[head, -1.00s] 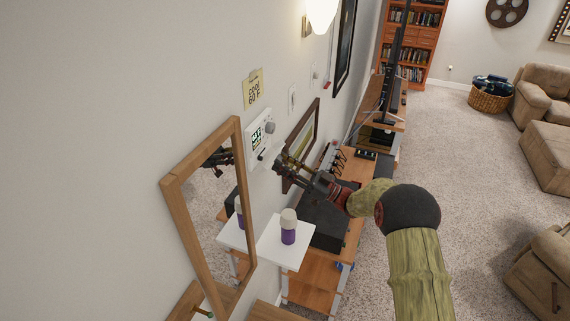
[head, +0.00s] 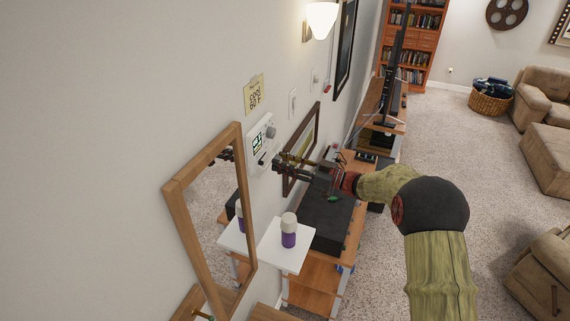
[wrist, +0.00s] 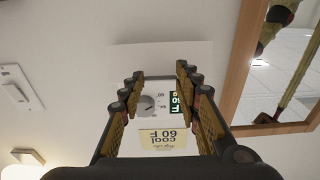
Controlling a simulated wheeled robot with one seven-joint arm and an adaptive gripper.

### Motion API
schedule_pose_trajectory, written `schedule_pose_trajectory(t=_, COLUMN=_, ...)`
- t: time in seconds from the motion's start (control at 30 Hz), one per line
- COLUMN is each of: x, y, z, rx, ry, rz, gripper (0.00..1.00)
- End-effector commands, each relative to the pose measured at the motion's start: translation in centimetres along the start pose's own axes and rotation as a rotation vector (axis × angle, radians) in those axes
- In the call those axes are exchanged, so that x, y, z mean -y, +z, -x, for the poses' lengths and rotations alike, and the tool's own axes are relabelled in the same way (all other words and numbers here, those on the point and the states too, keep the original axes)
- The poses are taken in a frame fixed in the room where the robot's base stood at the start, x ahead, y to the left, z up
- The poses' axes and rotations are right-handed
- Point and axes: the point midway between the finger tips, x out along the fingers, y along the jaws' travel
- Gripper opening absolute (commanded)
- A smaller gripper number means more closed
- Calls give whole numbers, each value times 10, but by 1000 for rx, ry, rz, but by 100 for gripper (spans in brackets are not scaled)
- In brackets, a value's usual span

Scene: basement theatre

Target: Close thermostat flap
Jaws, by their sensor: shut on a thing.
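The white thermostat (head: 260,140) is on the wall between the mirror and a small picture frame, with a screen and a round dial. In the wrist view the thermostat (wrist: 165,103) appears upside down between my fingers. Its white flap (wrist: 160,54) looks open and sticks out on the thermostat's lower side, at the top of the wrist view. My gripper (head: 276,160) is at the thermostat's lower right edge. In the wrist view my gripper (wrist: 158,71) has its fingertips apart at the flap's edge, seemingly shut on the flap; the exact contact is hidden.
A wood-framed mirror (head: 207,220) is close on the left. A picture frame (head: 300,145) is close on the right. Below, a white shelf (head: 268,248) holds a purple-and-white bottle (head: 289,231). A yellow note (head: 254,94) hangs above the thermostat.

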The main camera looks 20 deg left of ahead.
Motion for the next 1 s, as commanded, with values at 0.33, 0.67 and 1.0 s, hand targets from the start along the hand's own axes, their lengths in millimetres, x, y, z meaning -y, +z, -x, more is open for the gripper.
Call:
schedule_pose_trajectory(t=0.33, x=0, y=-26, z=-14, rx=268, ry=-1, rz=2, gripper=7)
schedule_pose_trajectory(t=0.67, x=0, y=-30, z=-22, rx=412, ry=0, rz=3, gripper=7)
schedule_pose_trajectory(t=1.0, x=0, y=-29, z=-24, rx=444, ry=0, rz=2, gripper=7)
